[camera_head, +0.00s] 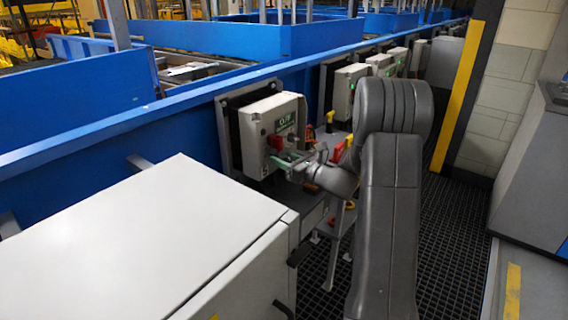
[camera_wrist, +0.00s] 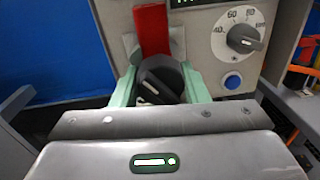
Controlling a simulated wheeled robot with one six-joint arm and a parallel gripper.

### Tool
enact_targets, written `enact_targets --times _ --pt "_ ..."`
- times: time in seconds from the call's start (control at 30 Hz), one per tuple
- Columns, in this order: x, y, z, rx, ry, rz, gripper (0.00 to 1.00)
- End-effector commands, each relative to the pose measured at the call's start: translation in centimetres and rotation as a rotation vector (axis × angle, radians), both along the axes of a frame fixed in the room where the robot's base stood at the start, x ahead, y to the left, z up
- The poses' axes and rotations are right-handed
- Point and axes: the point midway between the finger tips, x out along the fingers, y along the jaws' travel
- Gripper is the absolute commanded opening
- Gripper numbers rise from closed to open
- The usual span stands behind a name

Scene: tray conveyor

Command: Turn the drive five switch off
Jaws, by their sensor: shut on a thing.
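The drive box (camera_head: 256,125) is a pale grey unit on the blue conveyor side, with a green-lit display (camera_head: 285,121). A black rotary knob (camera_wrist: 162,78) with a white mark is on its front in the wrist view, below a red upright part (camera_wrist: 152,30). The red part also shows in the head view (camera_head: 275,142). My gripper (camera_wrist: 160,88) has its mint-green fingers on both sides of the black knob, shut on it. In the head view my gripper (camera_head: 288,161) is at the box's lower front, and the knob is hard to make out there.
A grey dial (camera_wrist: 244,39) and a blue button (camera_wrist: 232,80) are right of the knob. Similar boxes (camera_head: 348,88) line the conveyor beyond. A white cabinet (camera_head: 150,240) fills the lower left. Red and yellow items stand behind my gripper. Dark grating (camera_head: 450,210) lies right of my arm.

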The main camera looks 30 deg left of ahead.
Motion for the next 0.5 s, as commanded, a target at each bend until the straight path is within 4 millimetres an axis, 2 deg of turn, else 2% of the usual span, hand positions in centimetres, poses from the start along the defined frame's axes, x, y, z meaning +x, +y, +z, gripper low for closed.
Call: enact_targets --times 0.03,0.3,0.5 --pt "0.04 0.0 -0.59 -0.001 -0.039 0.0 0.18" --pt "0.06 -0.02 -0.49 -0.018 -0.23 0.0 0.18" --pt "0.1 -0.02 -0.2 -0.025 -0.295 -0.001 0.18"
